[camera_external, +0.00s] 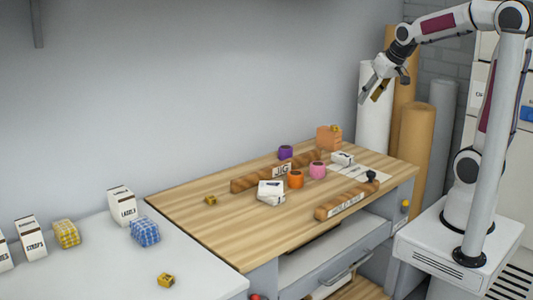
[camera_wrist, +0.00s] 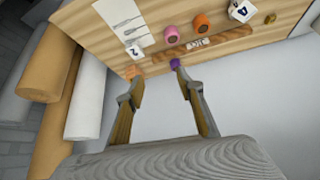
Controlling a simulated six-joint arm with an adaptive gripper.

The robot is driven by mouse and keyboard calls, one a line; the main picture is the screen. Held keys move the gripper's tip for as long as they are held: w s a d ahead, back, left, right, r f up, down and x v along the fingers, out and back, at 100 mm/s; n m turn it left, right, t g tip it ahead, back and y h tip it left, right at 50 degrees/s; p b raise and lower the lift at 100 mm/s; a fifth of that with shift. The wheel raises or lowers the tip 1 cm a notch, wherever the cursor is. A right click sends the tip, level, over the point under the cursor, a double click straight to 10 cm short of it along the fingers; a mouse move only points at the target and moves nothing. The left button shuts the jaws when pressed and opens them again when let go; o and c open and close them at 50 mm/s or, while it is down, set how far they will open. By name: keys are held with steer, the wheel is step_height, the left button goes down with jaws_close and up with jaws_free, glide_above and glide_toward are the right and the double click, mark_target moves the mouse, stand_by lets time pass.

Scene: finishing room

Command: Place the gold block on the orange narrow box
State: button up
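A small gold block (camera_external: 210,200) lies on the left part of the wooden bench top, and it also shows at the upper right of the wrist view (camera_wrist: 270,18). The orange narrow box (camera_external: 327,140) stands at the bench's back right corner, with a small yellowish thing at its top. In the wrist view the orange box (camera_wrist: 132,71) is partly hidden by a finger. My gripper (camera_external: 376,90) is raised above the right end of the bench, away from both. Its fingers (camera_wrist: 161,85) are apart with nothing between them.
Another gold block (camera_external: 166,280) lies on the white table (camera_external: 190,265). Tall rolls (camera_external: 417,140) stand behind the bench's right end.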

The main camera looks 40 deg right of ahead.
steer(key=s+a+f+n, duration=0.1)
steer(key=s+a+f, duration=0.1)
steer(key=s, duration=0.8)
steer(key=s+a+f+g+y, duration=0.1)
steer(key=s+a, duration=0.4)
steer(key=s, duration=0.5)
steer(key=shift+s+f+n, duration=0.15)
steer(key=shift+f+n, duration=0.2)
steer(key=shift+n, duration=0.05)
